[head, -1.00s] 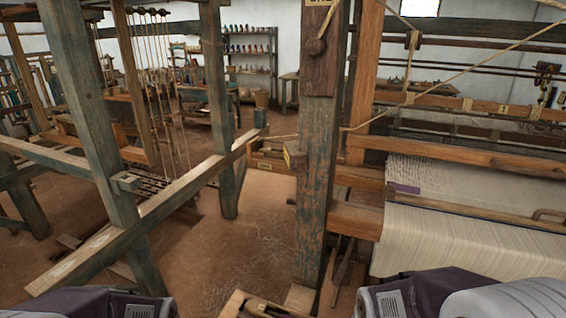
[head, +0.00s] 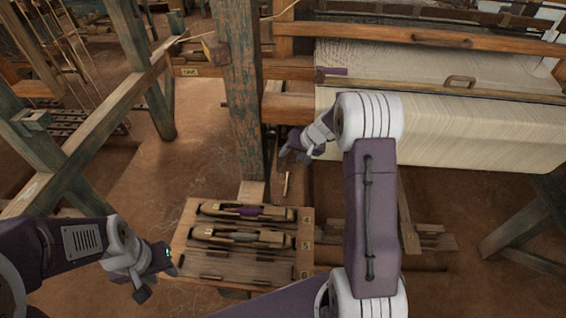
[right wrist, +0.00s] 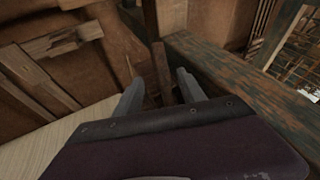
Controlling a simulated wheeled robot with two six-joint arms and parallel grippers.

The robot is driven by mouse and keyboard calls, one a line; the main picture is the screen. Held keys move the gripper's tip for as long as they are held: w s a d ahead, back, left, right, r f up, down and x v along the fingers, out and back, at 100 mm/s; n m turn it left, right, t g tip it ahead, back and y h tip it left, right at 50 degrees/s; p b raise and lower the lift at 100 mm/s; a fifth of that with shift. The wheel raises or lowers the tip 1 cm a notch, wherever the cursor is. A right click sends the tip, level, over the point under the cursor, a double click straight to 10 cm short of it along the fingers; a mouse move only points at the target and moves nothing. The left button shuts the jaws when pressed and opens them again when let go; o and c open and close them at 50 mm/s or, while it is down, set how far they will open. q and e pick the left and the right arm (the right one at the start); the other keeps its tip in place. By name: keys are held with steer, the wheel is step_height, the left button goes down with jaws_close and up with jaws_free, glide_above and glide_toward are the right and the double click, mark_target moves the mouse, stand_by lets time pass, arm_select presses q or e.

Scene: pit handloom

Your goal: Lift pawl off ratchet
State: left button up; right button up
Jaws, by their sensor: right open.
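I cannot make out the pawl or the ratchet for certain in either view. My right gripper (head: 292,156) is open and empty beside the loom's front post, below the end of the cloth beam. A narrow upright wooden piece (head: 287,185) shows just below it. In the right wrist view the open fingers (right wrist: 157,84) point toward a slim wooden bar (right wrist: 161,68) that stands in line with the gap, apparently beyond the tips. My left gripper (head: 157,278) is at the lower left, beside the shuttle board, with its fingers apart and empty.
The thick worn post (head: 238,100) stands left of my right gripper. The cloth roll (head: 450,135) lies to the right. A wooden board (head: 225,270) holds shuttles in numbered slots between my arms. Slanting beams (head: 80,130) of another frame are at the left.

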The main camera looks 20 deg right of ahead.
mark_target(284, 161)
steer(key=x, duration=0.9)
jaws_close()
steer(key=shift+r, duration=0.1)
stand_by(1.0)
